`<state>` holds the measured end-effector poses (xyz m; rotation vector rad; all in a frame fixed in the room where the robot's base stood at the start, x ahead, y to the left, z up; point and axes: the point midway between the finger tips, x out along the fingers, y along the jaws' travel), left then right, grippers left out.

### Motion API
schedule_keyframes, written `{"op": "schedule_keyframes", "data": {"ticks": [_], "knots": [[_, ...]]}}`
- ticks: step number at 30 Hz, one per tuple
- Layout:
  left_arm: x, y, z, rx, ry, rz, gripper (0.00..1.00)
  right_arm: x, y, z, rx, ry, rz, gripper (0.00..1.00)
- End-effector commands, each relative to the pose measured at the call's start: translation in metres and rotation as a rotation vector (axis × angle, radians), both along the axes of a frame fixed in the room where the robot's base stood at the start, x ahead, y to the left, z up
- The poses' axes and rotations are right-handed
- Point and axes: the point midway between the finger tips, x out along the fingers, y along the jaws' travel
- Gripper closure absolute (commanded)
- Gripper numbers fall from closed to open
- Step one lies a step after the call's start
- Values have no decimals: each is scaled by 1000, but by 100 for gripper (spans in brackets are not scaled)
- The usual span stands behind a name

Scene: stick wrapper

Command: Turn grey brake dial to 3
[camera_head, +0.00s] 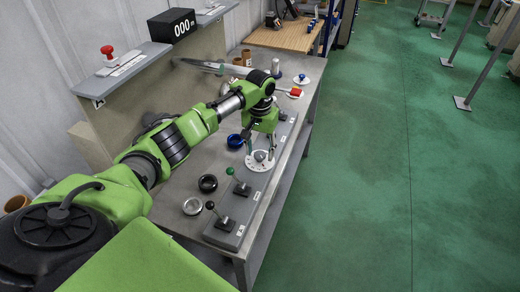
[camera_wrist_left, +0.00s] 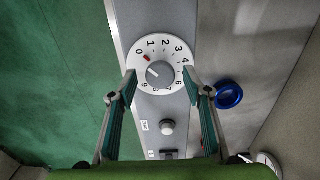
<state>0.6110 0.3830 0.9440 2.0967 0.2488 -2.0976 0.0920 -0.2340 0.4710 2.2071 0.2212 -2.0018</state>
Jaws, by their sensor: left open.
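The brake dial is a white disc (camera_wrist_left: 135,72) with black numbers and a grey round knob (camera_wrist_left: 160,74) at its middle. A small red mark sits by the 0. A pale line on the knob seems to point to the upper left, toward the 0 side; the exact reading is hard to tell. In the head view the dial (camera_head: 254,165) lies on the grey panel, partly hidden by my gripper. My left gripper (camera_wrist_left: 160,81) is open over the dial, with one finger on each side of the knob and apart from it. My right gripper is not in view.
A blue ring (camera_head: 235,141), a black ring (camera_head: 208,183) and a silver ring (camera_head: 193,206) lie left of the panel. A red-handled part (camera_head: 295,92) lies beyond.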

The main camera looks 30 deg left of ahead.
Motion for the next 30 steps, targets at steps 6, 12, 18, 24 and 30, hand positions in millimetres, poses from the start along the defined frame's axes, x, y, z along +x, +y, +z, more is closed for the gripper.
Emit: {"op": "schedule_keyframes", "data": {"ticks": [6,12,18,24,30], "knots": [[0,0,-5,0,-1,0,55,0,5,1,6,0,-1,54],[0,0,-5,0,-1,0,70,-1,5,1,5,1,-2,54],[0,0,-5,0,-1,0,93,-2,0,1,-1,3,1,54],[0,0,-4,0,0,-16,93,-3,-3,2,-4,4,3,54],[0,0,-3,-2,1,-93,93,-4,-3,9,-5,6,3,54]]}}
